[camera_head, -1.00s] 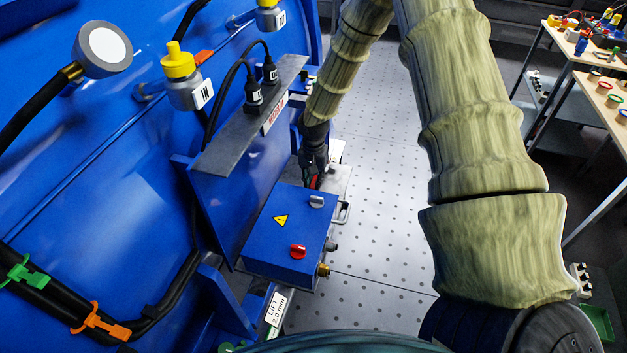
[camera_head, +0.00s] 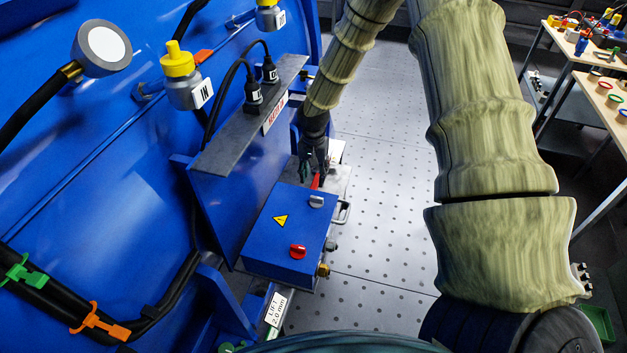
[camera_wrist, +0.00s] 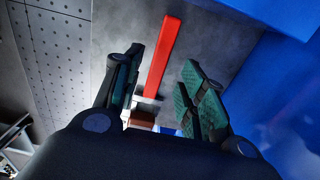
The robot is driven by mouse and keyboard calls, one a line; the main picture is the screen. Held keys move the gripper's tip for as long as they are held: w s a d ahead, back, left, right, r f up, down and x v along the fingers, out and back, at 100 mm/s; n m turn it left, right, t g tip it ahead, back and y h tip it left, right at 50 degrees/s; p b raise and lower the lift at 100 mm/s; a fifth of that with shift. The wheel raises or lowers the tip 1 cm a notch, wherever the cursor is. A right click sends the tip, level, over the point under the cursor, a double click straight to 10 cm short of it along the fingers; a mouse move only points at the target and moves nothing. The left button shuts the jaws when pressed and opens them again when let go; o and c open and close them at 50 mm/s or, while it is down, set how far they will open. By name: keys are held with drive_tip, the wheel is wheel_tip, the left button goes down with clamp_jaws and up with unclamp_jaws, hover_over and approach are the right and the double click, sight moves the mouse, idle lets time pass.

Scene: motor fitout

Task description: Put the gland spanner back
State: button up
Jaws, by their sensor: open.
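A long red bar, which looks like the handle of the gland spanner (camera_wrist: 163,55), lies on a dark grey surface in the wrist view. Its near end meets a small pale metal piece. In the head view a small part of the red spanner (camera_head: 316,180) shows just behind the blue box. My gripper (camera_wrist: 155,85) is open, with one finger on each side of the bar and a gap to both. In the head view my gripper (camera_head: 314,176) points down over the spanner. The spanner's lower end is partly hidden behind my gripper body.
A blue box (camera_head: 272,258) with a red knob (camera_head: 298,251) stands just in front of my gripper. A blue panel with a grey top ledge (camera_head: 240,125) is close on the left. Perforated floor (camera_head: 380,200) lies clear to the right.

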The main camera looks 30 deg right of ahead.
sight(313, 187)
wheel_tip(313, 187, up, 10)
drive_tip(key=b, duration=0.2)
drive_tip(key=shift+b, duration=0.3)
idle(0.4)
